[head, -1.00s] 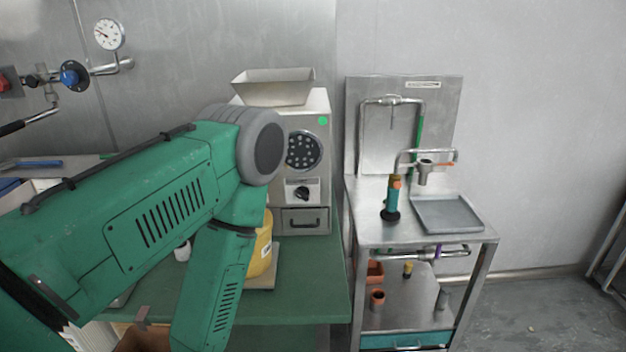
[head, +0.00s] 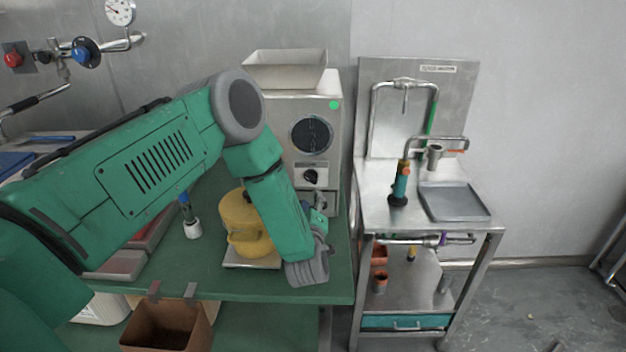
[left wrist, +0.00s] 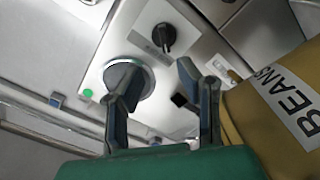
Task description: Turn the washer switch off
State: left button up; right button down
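The grey machine (head: 332,112) with a tray-shaped hopper (head: 286,70) stands at the back of the green table. Its front has a round dark grille and, below it, a black rotary switch (head: 312,177). The switch also shows in the left wrist view (left wrist: 163,37), just beyond my fingertips. My left gripper (left wrist: 157,72) is open and empty, its two fingers pointing toward the machine's front, apart from the switch. In the head view, the left gripper (head: 318,214) is small and partly hidden by my wrist. My right gripper is not in view.
A yellow container (head: 243,225) stands on a scale beside my left forearm; its BEANS label (left wrist: 292,103) shows close in the wrist view. A brown bin (head: 165,328) hangs at the table's front. A steel washing stand (head: 375,205) with pipes and a tray stands to the right.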

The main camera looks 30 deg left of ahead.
aim_at(309, 180)
pick_arm(q)
jog(key=x, duration=0.6)
jog(key=a+x, duration=0.1)
jog(key=x, duration=0.2)
jog(key=shift+s+a+f+p, duration=0.1)
jog(key=shift+s+f+p, duration=0.1)
jog(key=shift+f+p, duration=0.15)
jog(key=shift+w+r, duration=0.1)
jog(key=shift+w, duration=0.25)
jog(key=shift+w+d+r, duration=0.15)
jog(key=shift+w+d, duration=0.05)
jog(key=shift+w, duration=0.15)
jog(key=shift+a, duration=0.25)
grip_shut()
jog(key=shift+a, duration=0.15)
